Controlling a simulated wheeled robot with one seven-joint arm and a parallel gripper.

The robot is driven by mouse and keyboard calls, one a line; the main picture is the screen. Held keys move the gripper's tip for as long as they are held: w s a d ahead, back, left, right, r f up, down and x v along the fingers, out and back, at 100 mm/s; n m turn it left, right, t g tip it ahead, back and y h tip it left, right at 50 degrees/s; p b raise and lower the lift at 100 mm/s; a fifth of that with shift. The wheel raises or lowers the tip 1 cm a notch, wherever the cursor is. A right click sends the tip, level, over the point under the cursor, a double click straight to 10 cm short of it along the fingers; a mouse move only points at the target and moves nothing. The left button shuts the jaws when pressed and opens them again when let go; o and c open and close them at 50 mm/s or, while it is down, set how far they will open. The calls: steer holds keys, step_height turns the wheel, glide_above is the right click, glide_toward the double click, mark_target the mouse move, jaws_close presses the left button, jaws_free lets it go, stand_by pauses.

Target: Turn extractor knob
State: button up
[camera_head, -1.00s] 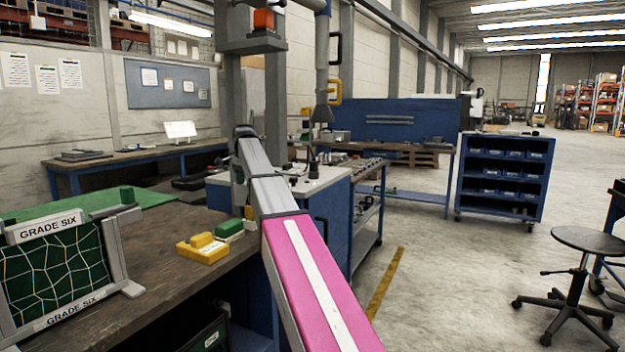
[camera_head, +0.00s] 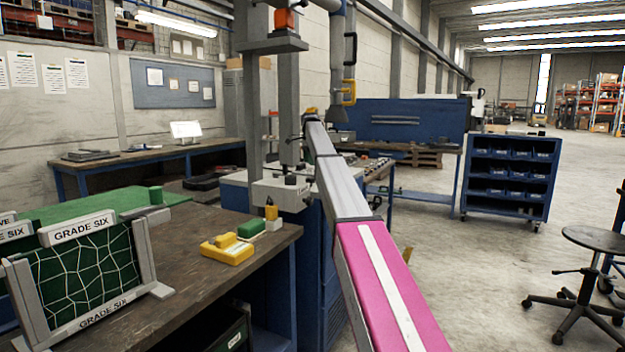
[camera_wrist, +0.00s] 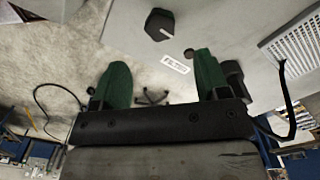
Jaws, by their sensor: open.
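In the wrist view a black, many-sided knob (camera_wrist: 159,24) stands on a smooth light grey panel (camera_wrist: 110,20). A small white label (camera_wrist: 175,64) with text too small to read lies below and right of it. My gripper (camera_wrist: 163,78) is open, with its two green-padded fingers spread apart and nothing between them. The knob shows above the fingertips, between them in the picture and apart from both. In the head view my arm reaches forward past a grey column; the gripper cannot be made out there.
A ribbed light panel (camera_wrist: 292,40) and a dark cable are at the wrist view's right. In the head view a workbench (camera_head: 195,285) holds yellow and green blocks (camera_head: 228,249) and a GRADE SIX frame (camera_head: 85,268). A stool (camera_head: 592,240) stands on the right, with open floor near it.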

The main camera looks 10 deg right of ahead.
mark_target(309, 178)
step_height(309, 178, down, 9)
steer(key=shift+a+r, duration=0.1)
steer(key=shift+r, duration=0.05)
steer(key=c, duration=0.9)
